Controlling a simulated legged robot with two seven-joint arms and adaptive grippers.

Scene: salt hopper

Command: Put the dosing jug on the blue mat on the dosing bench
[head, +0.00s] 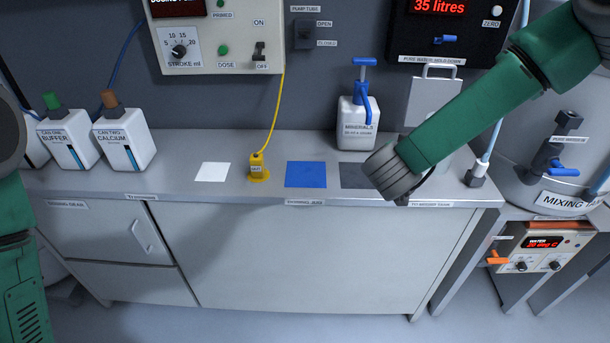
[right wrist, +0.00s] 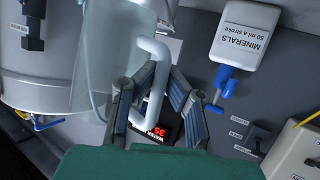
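The blue mat (head: 306,174) lies bare on the dosing bench (head: 262,203). The dosing jug is clear, with a thick white handle; in the right wrist view, its body (right wrist: 100,65) is at the upper left. In the head view my right arm largely hides it, with a pale part (head: 440,165) showing at the grey mat's right. My right gripper (right wrist: 160,72) has its fingers on both sides of the handle (right wrist: 156,95), their tips close against it, and looks shut on it. The gripper is mostly hidden in the head view. My left gripper is out of view.
The dark grey mat (head: 354,176) lies right of the blue one. A yellow probe holder (head: 257,168) and white mat (head: 212,172) are to its left. The minerals bottle (head: 357,125) stands behind. Two cans (head: 125,138) are at left, the mixing tank (head: 560,180) at right.

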